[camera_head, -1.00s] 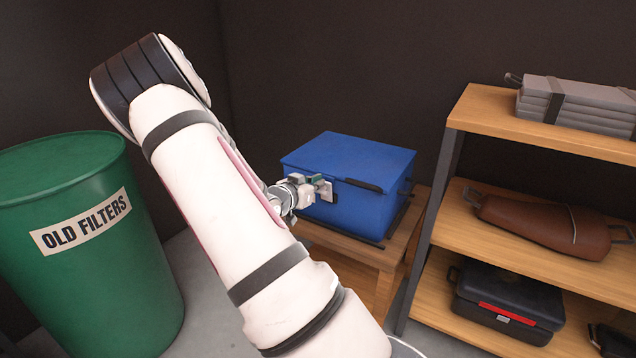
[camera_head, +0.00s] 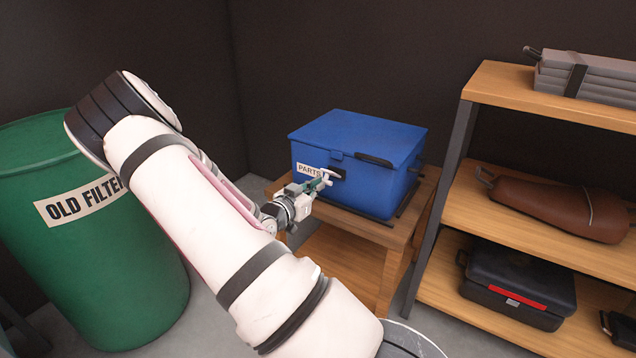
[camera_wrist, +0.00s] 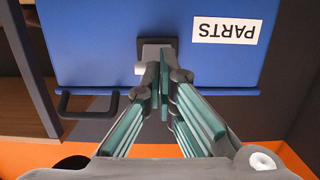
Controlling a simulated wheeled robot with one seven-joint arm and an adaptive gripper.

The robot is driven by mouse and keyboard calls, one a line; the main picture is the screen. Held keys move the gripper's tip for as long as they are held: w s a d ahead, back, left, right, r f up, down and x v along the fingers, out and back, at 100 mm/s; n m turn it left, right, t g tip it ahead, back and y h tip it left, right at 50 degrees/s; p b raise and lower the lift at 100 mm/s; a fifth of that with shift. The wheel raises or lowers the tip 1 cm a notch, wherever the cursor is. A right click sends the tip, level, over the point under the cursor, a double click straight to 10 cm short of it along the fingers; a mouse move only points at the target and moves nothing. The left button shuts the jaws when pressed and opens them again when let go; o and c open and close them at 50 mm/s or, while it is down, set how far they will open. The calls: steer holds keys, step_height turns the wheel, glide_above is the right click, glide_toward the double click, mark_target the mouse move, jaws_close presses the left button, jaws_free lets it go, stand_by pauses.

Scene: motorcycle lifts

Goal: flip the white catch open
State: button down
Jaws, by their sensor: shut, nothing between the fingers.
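The blue box (camera_head: 362,186) stands on a wooden stand with its lid down. A dark catch plate (camera_head: 339,174) sits on its front beside the PARTS label. The white catch (camera_head: 328,174) juts out from that plate, just above my fingertips. My gripper (camera_head: 319,185) is shut and empty in front of the catch. In the wrist view the box (camera_wrist: 90,45) appears upside down, and the shut fingertips (camera_wrist: 163,76) lie over the grey plate (camera_wrist: 155,48). A pale bit of the catch (camera_wrist: 140,68) shows beside them; the fingers hide the rest. I cannot tell whether they touch it.
The wooden stand (camera_head: 338,255) carries the box. A shelf unit (camera_head: 540,105) with cases stands close on the right. A green OLD FILTERS drum (camera_head: 120,270) stands at left.

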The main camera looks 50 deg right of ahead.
steer(key=shift+f, duration=0.8)
steer(key=shift+r, duration=0.1)
stand_by(0.8)
